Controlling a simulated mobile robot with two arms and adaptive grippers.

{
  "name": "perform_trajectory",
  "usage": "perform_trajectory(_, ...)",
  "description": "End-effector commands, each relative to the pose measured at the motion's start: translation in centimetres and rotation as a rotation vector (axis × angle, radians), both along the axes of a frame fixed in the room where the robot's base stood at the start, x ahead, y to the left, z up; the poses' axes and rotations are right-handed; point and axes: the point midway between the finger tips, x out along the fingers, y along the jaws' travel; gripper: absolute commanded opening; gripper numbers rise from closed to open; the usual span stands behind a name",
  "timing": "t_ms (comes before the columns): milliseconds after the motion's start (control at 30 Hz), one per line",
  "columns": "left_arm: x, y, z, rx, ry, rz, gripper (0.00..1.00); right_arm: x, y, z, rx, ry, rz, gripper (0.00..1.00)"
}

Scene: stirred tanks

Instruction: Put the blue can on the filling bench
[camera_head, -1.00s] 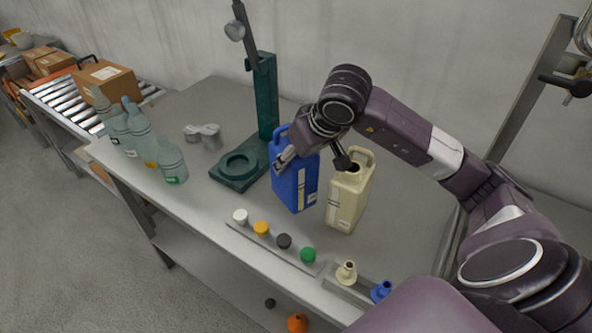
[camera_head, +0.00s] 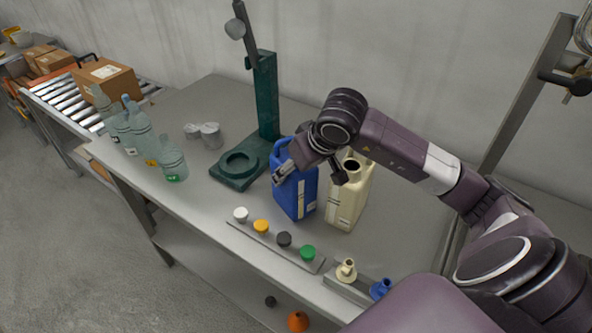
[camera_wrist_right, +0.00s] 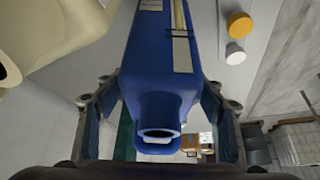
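The blue can (camera_head: 301,190) stands upright on the grey bench (camera_head: 225,108), left of a cream can (camera_head: 345,205). My right gripper (camera_head: 312,176) is at the top of the blue can, its fingers spread on either side. In the right wrist view, the blue can (camera_wrist_right: 160,60) lies between the open fingers of the right gripper (camera_wrist_right: 160,100), its mouth towards the camera. I cannot tell whether a finger touches it. My left gripper is not in view. I cannot tell from the frames whether this bench is the filling bench.
A green stand (camera_head: 264,95) is behind and left of the blue can. A strip of coloured caps (camera_head: 284,240) and a block with funnels (camera_head: 350,289) lie at the front edge. Clear bottles (camera_head: 140,132) stand at left, near a roller conveyor (camera_head: 62,103).

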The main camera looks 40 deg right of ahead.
Motion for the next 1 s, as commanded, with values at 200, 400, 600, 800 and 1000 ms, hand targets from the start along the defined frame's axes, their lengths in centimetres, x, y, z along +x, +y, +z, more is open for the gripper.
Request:
perform_trajectory(200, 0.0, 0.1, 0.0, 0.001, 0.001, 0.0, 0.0, 0.0, 0.0, 0.0, 0.0, 0.0, 0.0, 0.71)
perform_trajectory(400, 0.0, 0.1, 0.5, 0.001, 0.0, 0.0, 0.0, 0.0, 0.0, 0.4, 0.001, 0.0, 0.0, 0.71)
perform_trajectory(600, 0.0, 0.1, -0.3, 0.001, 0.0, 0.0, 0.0, -1.4, -0.1, 3.0, -0.004, -0.006, 0.001, 0.71)
perform_trajectory(800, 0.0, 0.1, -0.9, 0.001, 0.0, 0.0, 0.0, -3.6, -0.1, 7.0, -0.003, -0.008, -0.001, 0.71)
perform_trajectory(1000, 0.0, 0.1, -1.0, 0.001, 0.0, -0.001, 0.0, -5.3, 0.0, 9.7, -0.001, -0.004, 0.0, 0.71)
